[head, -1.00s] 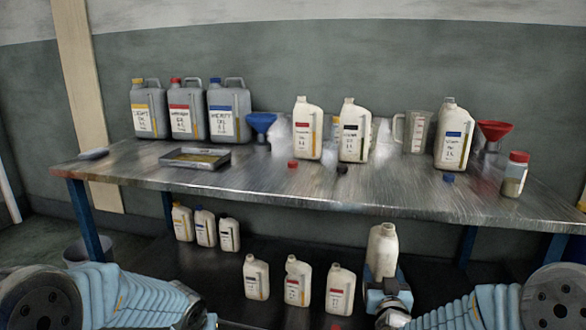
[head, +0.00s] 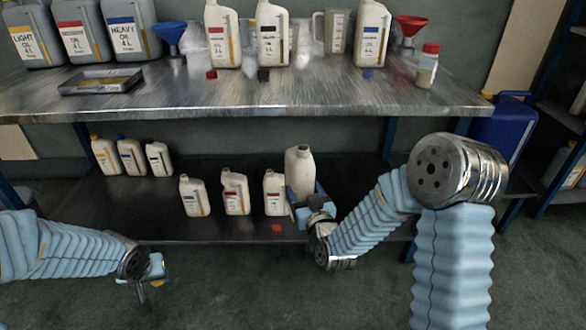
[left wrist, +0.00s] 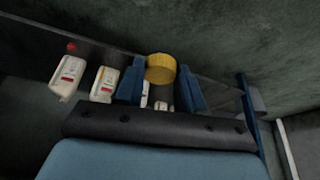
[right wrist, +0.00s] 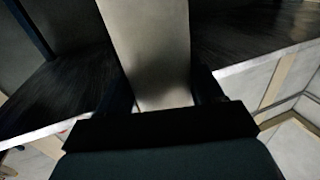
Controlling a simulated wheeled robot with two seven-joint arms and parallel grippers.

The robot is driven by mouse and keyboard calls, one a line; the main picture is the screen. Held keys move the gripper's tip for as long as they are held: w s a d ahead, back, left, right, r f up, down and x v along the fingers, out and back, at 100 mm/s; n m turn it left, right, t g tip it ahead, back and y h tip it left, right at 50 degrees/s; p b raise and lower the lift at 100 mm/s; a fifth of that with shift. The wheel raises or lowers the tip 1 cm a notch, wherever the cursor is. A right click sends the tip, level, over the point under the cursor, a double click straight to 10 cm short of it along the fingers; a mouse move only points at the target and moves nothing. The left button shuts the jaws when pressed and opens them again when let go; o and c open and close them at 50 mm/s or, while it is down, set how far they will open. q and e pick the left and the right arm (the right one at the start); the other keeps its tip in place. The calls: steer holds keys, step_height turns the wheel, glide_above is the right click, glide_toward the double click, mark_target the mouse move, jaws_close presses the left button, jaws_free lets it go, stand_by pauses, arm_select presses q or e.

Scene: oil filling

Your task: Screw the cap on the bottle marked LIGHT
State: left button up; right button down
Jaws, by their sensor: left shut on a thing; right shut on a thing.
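My right gripper (head: 304,200) is shut on a white bottle (head: 299,168) with an open neck, upright at the right end of the front row above the lower shelf. I cannot read a LIGHT label on it, nor tell if its base touches the shelf. In the right wrist view the bottle's pale side (right wrist: 150,45) fills the space between the fingers. My left gripper (left wrist: 160,70) is shut on a yellow cap (left wrist: 160,68). In the head view the left gripper (head: 152,272) is low at the left, in front of the shelf and apart from the bottle.
A red cap (head: 277,228) lies at the shelf's front edge. The table (head: 200,105) above bears cans, bottles and funnels. The floor in front is free.

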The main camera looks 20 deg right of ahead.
steer(key=s+a+f+n+g+y, duration=0.2)
steer(key=s+a+f+n+y, duration=0.1)
steer(key=s+a+f+y, duration=0.1)
steer(key=s+a+f+n+g+y, duration=0.2)
steer(key=s+a+f+n+y, duration=0.1)
steer(key=a+f+y, duration=0.4)
steer(key=a+f+n, duration=0.1)
steer(key=a+f, duration=0.1)
steer(key=a, duration=0.2)
steer(key=shift+s+f, duration=0.25)
steer(key=shift+s, duration=0.15)
arm_select(q)
steer(key=w+d+r+m+g+h, duration=0.1)
steer(key=d+r+m+g+h, duration=0.1)
steer(key=d+r+m, duration=0.7)
steer(key=w+d+r+m+g+h, duration=0.2)
steer(key=d+r+m, duration=0.7)
steer(key=d, duration=0.5)
steer(key=shift+d+m+g, duration=0.15)
steer(key=shift+m+g, duration=0.35)
steer(key=shift+m, duration=0.2)
steer(key=shift+f, duration=1.95)
